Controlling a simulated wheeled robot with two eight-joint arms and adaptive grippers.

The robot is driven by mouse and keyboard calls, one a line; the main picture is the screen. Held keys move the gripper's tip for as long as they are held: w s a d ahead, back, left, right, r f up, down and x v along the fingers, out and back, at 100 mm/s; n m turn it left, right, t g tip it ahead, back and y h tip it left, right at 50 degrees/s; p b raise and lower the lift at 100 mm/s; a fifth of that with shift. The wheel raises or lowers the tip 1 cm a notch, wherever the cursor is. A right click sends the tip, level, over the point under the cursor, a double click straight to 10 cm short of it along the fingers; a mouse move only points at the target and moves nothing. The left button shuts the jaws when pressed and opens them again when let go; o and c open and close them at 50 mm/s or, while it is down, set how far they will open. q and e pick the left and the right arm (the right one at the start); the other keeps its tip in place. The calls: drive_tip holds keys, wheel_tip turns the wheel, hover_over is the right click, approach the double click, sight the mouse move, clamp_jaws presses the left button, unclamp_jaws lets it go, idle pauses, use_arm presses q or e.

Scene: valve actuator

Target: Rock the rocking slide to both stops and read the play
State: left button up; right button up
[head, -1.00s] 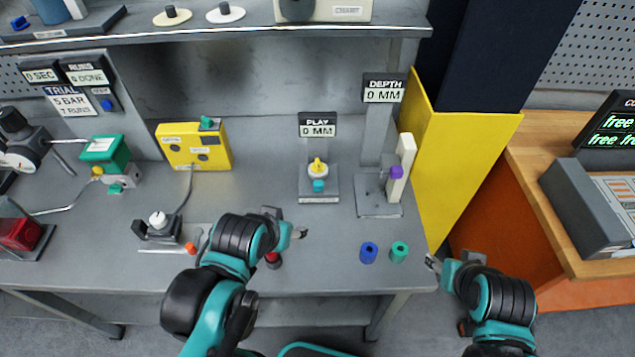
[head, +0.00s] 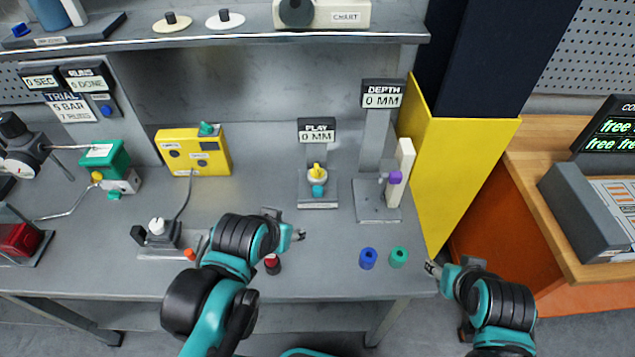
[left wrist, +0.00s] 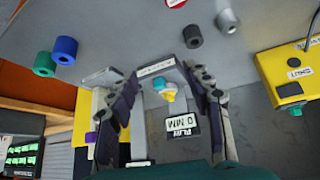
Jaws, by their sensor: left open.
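The play gauge stand (head: 318,203) stands mid-bench under a PLAY sign (head: 317,131) that reads 0 MM. On it sits a small white piece with a yellow top and a teal knob (head: 318,191), which looks like the rocking slide. My left gripper (head: 287,225) is open and empty, in front and to the left of the stand, apart from it. In the left wrist view the yellow-and-teal piece (left wrist: 164,90) shows between the open fingers (left wrist: 160,78), beyond them. My right gripper (head: 432,268) is off the bench's front right corner; its finger gap is unclear.
The depth stand (head: 378,210) with a white upright and purple knob is right of the play stand. Blue (head: 368,258) and green (head: 398,257) rings lie in front. A red-and-black part (head: 272,264) is near the left gripper. A yellow box (head: 193,150) stands at back left.

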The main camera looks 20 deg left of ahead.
use_arm(q)
drive_tip(key=w+d+r+n+g, duration=0.1)
drive_tip(key=w+r+g, duration=0.2)
drive_tip(key=w, duration=0.6)
drive_tip(key=n+g, duration=0.2)
drive_tip(key=g, duration=0.1)
hover_over(318, 189)
drive_tip(key=f, duration=0.2)
drive_tip(key=f+p, duration=0.1)
drive_tip(key=f, duration=0.1)
drive_tip(key=shift+s+d, duration=0.1)
drive_tip(key=shift+s, duration=0.3)
drive_tip(key=f+b, duration=0.1)
drive_tip(key=f, duration=0.4)
drive_tip(key=f+b, duration=0.1)
drive_tip(key=f, duration=0.1)
drive_tip(key=shift+w+f+b, duration=0.2)
drive_tip(key=shift+w+b, duration=0.15)
drive_tip(key=shift+w, duration=0.05)
drive_tip(key=shift+c, duration=0.3)
drive_tip(key=c, duration=1.1)
